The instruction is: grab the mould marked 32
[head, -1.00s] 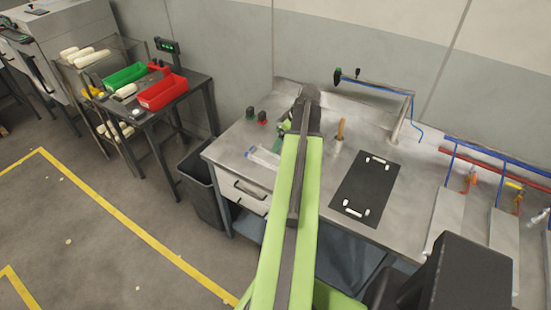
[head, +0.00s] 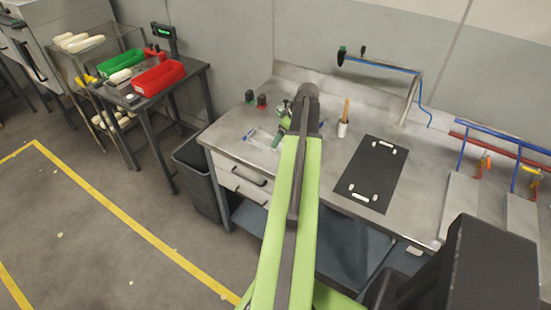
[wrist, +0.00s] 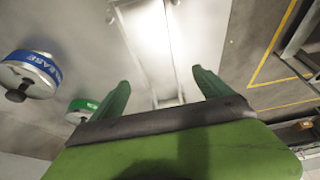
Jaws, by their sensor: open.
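No mould with a readable 32 shows in any view. My gripper (wrist: 163,92) is open and empty in the wrist view, its two green fingers apart. A pale, flat, shiny piece (wrist: 146,45) lies beyond and between the fingers, apart from them as far as I can tell. In the head view my gripper is at the arm's far end over the bench, mostly hidden by the arm. A clear flat piece (head: 260,138) lies left of it. White rounded pieces (head: 82,42) lie on the left rack; any marks are too small to read.
The steel bench (head: 325,170) carries a black mat (head: 372,172) with white pieces and a brush pot (head: 343,128). A can marked RELEASE (wrist: 30,75) stands left in the wrist view. A side table holds a red bin (head: 158,76) and a green bin (head: 122,62). A dark waste bin (head: 200,180) stands left.

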